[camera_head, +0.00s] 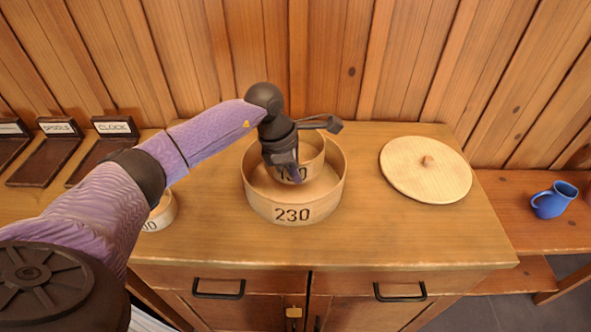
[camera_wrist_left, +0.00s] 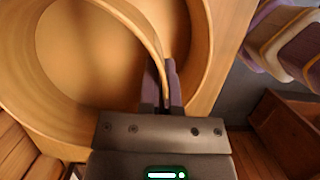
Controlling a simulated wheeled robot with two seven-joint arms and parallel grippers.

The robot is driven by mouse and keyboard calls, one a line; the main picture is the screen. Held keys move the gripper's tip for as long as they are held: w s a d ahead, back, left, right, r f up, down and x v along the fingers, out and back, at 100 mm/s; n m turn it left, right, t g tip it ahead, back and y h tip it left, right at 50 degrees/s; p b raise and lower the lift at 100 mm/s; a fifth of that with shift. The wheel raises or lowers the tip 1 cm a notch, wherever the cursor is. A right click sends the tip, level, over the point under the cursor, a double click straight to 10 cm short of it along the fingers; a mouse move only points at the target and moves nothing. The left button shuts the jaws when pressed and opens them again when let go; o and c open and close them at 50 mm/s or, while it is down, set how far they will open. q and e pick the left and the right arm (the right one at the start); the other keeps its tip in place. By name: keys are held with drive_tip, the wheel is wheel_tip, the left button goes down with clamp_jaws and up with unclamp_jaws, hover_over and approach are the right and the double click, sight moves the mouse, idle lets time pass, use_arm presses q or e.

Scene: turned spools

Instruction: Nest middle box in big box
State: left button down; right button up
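The big box (camera_head: 262,200) is a round pale wooden box marked 230, standing open on the cabinet top. The middle box (camera_head: 313,150), a smaller round wooden box, is within the big box's rim, toward its back; its number is partly hidden. My left gripper (camera_head: 294,173) points down at the middle box's front wall. In the left wrist view the fingers (camera_wrist_left: 163,88) are closed on either side of the middle box's wall (camera_wrist_left: 140,28), with the big box's wall (camera_wrist_left: 198,60) just outside. Whether the middle box touches the floor of the big box cannot be told. My right gripper is out of view.
A small round box (camera_head: 160,214) stands left, partly behind my left arm. A round lid (camera_head: 410,178) with a knob lies right of the big box. Labelled dark trays (camera_head: 100,150) are at far left, a blue mug (camera_head: 553,202) on a lower bench at right. A plank wall closes the back.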

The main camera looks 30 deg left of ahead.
use_arm(q)
drive_tip(key=shift+f, duration=0.2)
idle(0.4)
drive_tip(key=shift+c, duration=1.8)
unclamp_jaws()
drive_tip(key=shift+r, duration=0.15)
drive_tip(key=shift+r+p, duration=0.35)
drive_tip(key=shift+r, duration=0.3)
drive_tip(key=shift+r, duration=0.1)
drive_tip(key=shift+r+p, duration=2.6)
drive_tip(key=shift+r, duration=0.85)
